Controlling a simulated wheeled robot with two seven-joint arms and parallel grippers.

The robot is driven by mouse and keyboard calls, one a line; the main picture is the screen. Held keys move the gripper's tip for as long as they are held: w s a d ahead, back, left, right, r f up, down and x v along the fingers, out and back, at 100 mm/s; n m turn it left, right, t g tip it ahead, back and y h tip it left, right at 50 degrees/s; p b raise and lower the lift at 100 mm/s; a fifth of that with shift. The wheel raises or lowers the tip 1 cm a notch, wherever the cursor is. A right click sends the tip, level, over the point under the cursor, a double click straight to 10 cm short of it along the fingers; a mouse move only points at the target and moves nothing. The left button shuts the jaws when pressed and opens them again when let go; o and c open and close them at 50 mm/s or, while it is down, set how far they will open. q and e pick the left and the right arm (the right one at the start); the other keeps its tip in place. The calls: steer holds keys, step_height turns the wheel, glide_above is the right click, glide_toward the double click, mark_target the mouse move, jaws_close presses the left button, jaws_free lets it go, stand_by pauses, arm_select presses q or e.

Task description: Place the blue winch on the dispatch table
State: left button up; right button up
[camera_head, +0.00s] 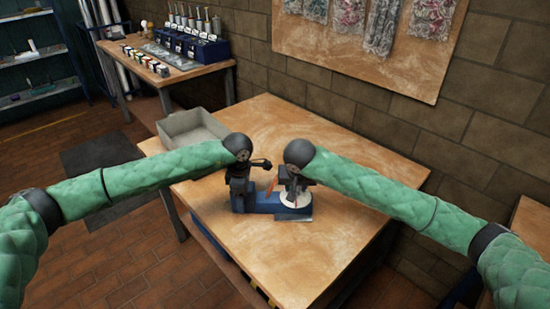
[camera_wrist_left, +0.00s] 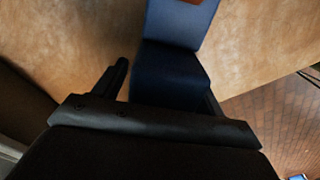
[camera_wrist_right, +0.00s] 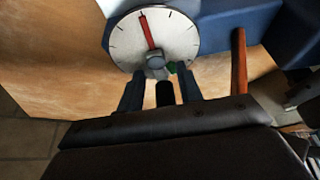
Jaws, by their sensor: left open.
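A blue device that looks like the winch (camera_head: 266,203) sits on the large wooden table (camera_head: 330,265) in the head view. It has a white dial (camera_wrist_right: 155,40) with a red needle and an orange lever (camera_wrist_right: 239,62). My left gripper (camera_head: 239,200) is over its left end, jaws open. In the left wrist view a dark blue block (camera_wrist_left: 168,72) of it lies between the fingers. My right gripper (camera_head: 294,186) is at the dial end. In the right wrist view its fingers stand apart just below the dial, with a dark piece between them and gaps beside it.
A grey open tray (camera_head: 185,122) stands at the table's back left corner. A second wooden table (camera_head: 165,75) behind holds a blue rack (camera_head: 192,45) and small items. A brick wall with a board (camera_head: 370,55) of bagged parts stands behind. The table's front is clear.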

arm_select(q)
step_height(320, 180, up, 11)
steer(key=shift+f, duration=0.1)
arm_select(e)
steer(key=v, duration=1.2)
